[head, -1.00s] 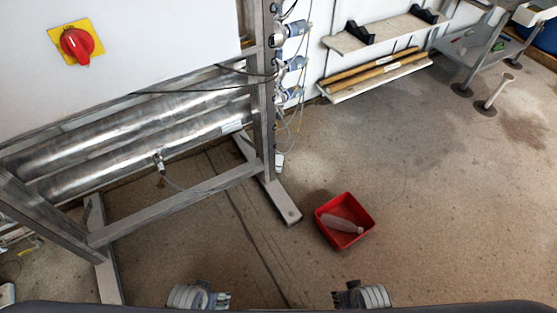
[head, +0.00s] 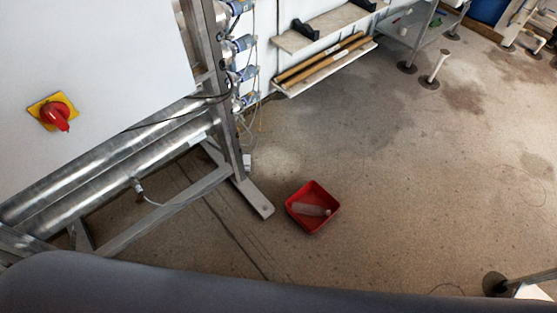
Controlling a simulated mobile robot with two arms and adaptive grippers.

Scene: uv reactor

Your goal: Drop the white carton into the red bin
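The red bin (head: 328,224) stands on the floor near the middle of the head view, just right of the metal frame's foot. A pale, translucent bottle-like object (head: 311,211) lies in it. I see no white carton that I can make out for sure. Neither of my grippers is in view.
A metal frame (head: 232,150) with steel pipes (head: 110,165) and a red switch (head: 57,117) stands at the left. A wall shelf (head: 325,27) and a metal table (head: 420,25) are at the back. A post base (head: 495,284) is at the lower right. The floor between is open.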

